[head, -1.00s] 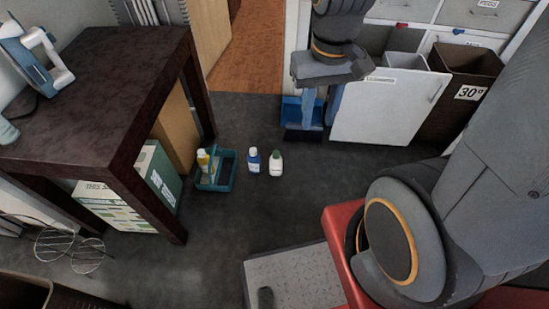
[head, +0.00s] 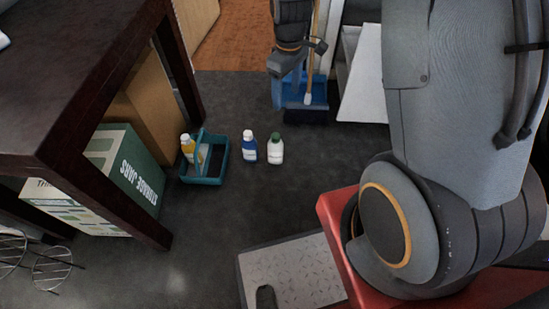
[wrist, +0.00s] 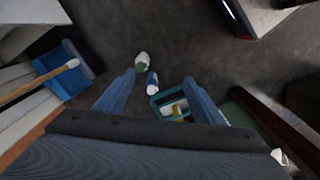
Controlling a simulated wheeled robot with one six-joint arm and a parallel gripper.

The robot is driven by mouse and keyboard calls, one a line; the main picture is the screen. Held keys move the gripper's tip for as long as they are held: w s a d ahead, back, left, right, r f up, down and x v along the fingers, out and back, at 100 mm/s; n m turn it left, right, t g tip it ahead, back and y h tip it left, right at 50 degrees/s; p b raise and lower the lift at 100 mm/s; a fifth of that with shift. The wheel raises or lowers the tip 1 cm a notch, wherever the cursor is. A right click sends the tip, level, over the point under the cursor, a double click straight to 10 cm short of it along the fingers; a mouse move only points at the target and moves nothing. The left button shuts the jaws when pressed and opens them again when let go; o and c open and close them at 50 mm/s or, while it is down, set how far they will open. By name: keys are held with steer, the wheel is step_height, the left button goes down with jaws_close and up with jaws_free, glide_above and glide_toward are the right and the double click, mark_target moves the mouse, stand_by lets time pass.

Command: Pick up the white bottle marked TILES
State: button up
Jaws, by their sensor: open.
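A white bottle with a green cap (head: 276,151) stands on the dark floor in the head view, and its label is too small to read. In the wrist view the white bottle (wrist: 142,61) lies beyond and between the blue fingers, nearer the left one. My gripper (head: 288,88) is open and empty, above and behind the bottle in the head view. Its spread fingers (wrist: 158,76) also show in the wrist view, apart from the bottle. A blue bottle with a white cap (head: 249,148) stands close to the left of the white bottle.
A teal caddy (head: 207,179) holding a yellow bottle (head: 187,149) stands left of the two bottles. A blue dustpan (head: 317,95) with a wooden-handled tool is behind. A dark table (head: 75,75) and a storage box (head: 125,170) are left. The floor before the bottles is clear.

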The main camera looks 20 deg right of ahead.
mark_target(276, 135)
steer(key=w+f+n+b, duration=0.2)
steer(key=w+f+b, duration=0.2)
steer(key=f, duration=0.7)
steer(key=w+f+n+b, duration=0.2)
steer(key=w+f+b, duration=0.2)
steer(key=f, duration=0.8)
steer(key=w+f+n+b, duration=0.2)
steer(key=w+f+b, duration=0.2)
steer(key=f, duration=0.8)
steer(key=shift+w+d+b, duration=0.15)
steer(key=shift+d+b, duration=0.1)
steer(key=shift+b, duration=1.15)
step_height(276, 135, down, 3)
steer(key=shift+w+f+b, duration=0.1)
steer(key=shift+f+b, duration=0.05)
steer(key=shift+b, duration=0.45)
steer(key=shift+s+a+f+b, duration=0.1)
steer(key=shift+f+b, duration=0.7)
steer(key=shift+f, duration=0.55)
steer(key=shift+s+a+f+b, duration=0.1)
steer(key=shift+f+b, duration=0.65)
steer(key=shift+f, duration=0.6)
steer(key=shift+r, duration=0.1)
jaws_close()
